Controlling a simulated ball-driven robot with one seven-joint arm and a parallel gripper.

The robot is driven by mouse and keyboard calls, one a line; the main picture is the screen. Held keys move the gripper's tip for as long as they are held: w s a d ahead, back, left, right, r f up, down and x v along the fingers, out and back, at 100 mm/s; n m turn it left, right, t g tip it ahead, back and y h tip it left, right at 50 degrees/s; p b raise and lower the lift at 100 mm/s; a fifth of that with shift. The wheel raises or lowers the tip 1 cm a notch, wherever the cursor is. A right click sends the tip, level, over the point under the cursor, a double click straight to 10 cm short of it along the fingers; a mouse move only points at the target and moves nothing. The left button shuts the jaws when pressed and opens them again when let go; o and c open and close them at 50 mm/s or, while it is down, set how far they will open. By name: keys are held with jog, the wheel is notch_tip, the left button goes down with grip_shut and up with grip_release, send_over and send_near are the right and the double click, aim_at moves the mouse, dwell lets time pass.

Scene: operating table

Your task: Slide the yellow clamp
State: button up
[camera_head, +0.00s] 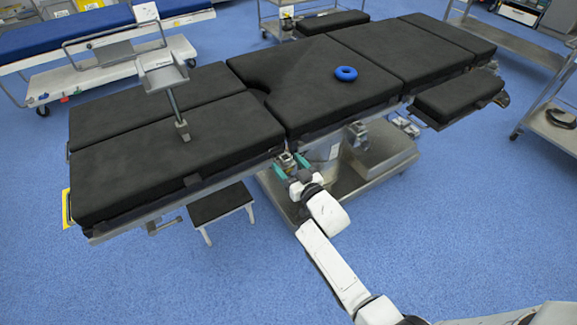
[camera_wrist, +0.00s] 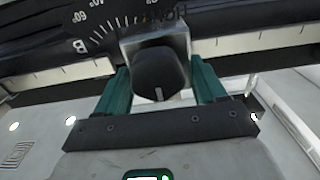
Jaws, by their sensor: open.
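A metal clamp (camera_head: 286,159) sits on the side rail of the black operating table (camera_head: 310,90), at its near edge. In the wrist view it is a silver block (camera_wrist: 178,40) with a round black knob (camera_wrist: 160,74) bearing a white line. No yellow shows on it. My gripper (camera_head: 291,166) is open at the clamp. In the wrist view, the green fingers of my gripper (camera_wrist: 160,78) stand on either side of the knob. I cannot tell whether they touch it.
The rail (camera_wrist: 255,42) with a scale of marks (camera_wrist: 95,30) runs along the table side. A blue ring (camera_head: 346,73) lies on the table. A step stool (camera_head: 221,204) stands below. Blue floor is clear in front.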

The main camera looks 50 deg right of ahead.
jog(key=shift+o, duration=1.4)
jog(key=shift+s+d, duration=0.1)
jog(key=shift+d, duration=0.15)
jog(key=shift+a, duration=0.1)
jog(key=shift+s+a, duration=0.1)
jog(key=shift+s, duration=0.05)
jog(key=v, duration=1)
jog(key=shift+s, duration=0.2)
